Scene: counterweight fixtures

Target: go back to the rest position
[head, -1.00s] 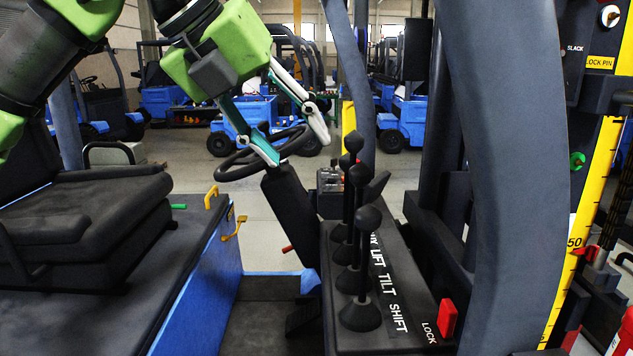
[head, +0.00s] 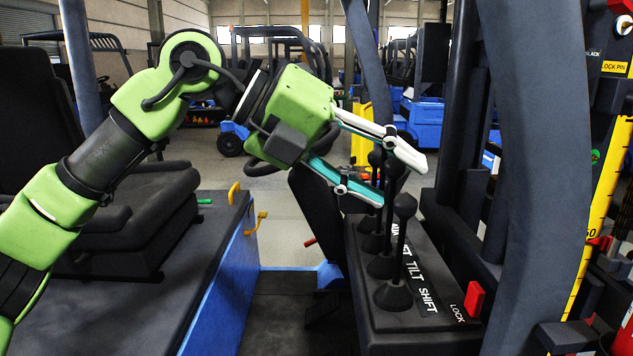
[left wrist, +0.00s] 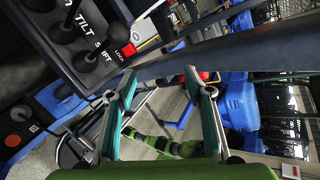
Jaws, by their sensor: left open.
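My left gripper (head: 402,180) is open and comes in from the left in the head view. Its two fingers point right and slightly down, in front of the upper parts of the black levers in the picture. The front lever (head: 400,250) has a round black knob and stands upright. My right gripper does not show.
The lever console (head: 440,318) carries printed labels and a red lock block (head: 474,299). A thick dark pillar (head: 533,180) stands right of it. A black seat (head: 130,222) is at the left. Several blue forklifts stand in the background. Open floor lies behind the console.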

